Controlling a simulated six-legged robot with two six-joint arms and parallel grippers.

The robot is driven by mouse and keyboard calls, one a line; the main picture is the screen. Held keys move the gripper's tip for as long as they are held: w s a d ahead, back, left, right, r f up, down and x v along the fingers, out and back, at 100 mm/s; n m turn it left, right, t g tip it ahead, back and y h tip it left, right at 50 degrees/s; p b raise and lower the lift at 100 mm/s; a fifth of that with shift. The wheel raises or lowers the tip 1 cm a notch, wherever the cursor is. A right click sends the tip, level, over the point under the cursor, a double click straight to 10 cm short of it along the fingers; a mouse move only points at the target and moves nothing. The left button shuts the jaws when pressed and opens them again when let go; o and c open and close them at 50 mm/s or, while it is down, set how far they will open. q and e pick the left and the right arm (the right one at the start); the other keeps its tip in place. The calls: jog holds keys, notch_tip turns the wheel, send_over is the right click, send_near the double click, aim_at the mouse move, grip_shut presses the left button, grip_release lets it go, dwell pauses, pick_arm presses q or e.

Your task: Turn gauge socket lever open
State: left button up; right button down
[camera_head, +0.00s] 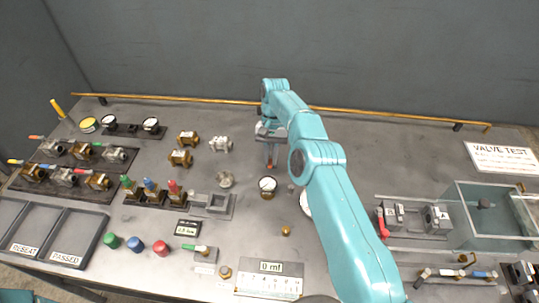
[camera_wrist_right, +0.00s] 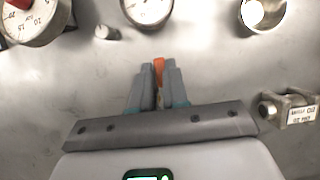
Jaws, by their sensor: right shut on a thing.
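My right gripper (camera_head: 271,160) hangs over the back middle of the bench in the head view. In the right wrist view its fingers (camera_wrist_right: 158,82) are closed together on a narrow orange piece (camera_wrist_right: 159,66), which looks like a lever handle. The fingers hide most of it, and what it joins to cannot be made out. A round white-faced gauge (camera_head: 267,184) stands just in front of the gripper, apart from it; a gauge (camera_wrist_right: 148,8) also shows beyond the fingertips in the wrist view. My left gripper is not in view.
Brass and steel valves (camera_head: 180,157) stand left of the gripper. A small tagged valve (camera_wrist_right: 289,108) lies right in the wrist view. A clear tank (camera_head: 490,215) and a red-lever fixture (camera_head: 383,222) are at right. Trays (camera_head: 70,238) sit front left. A brass rail (camera_head: 370,112) runs behind.

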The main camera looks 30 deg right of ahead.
jog(key=shift+s+a+f, duration=0.1)
jog(key=shift+s+f, duration=0.05)
jog(key=shift+f, duration=0.05)
dwell(0.3)
jog(key=c, duration=1.1)
grip_release()
jog(key=shift+r, duration=0.15)
